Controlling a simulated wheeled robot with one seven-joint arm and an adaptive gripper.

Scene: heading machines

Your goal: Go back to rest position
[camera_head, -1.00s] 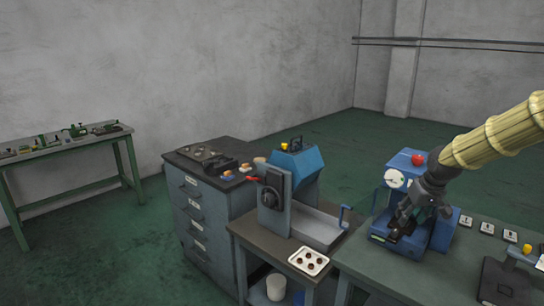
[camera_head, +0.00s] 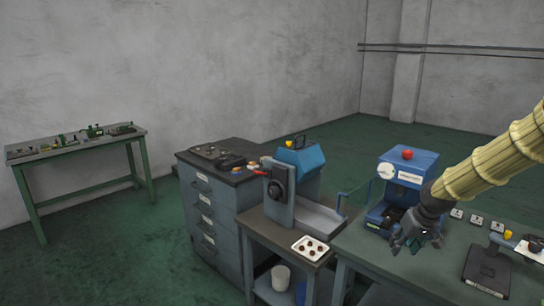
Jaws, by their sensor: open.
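My gripper (camera_head: 415,240) is in the head view at the right, at the end of my straw-coloured sleeved arm. It is open and I see nothing between its fingers. It hangs low over the green-grey bench (camera_head: 390,262), just in front and to the right of a blue machine (camera_head: 412,168) with a round white dial and a red knob on top. The wrist and fingers hide part of that machine's lower right side.
A blue and grey machine (camera_head: 300,160) stands on a lower table with a white tray (camera_head: 310,248) of small dark pieces. A drawer cabinet (camera_head: 212,215) is left of it. A green-legged table (camera_head: 75,150) stands far left. A dark stand (camera_head: 488,268) is right of my gripper. Open floor lies front left.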

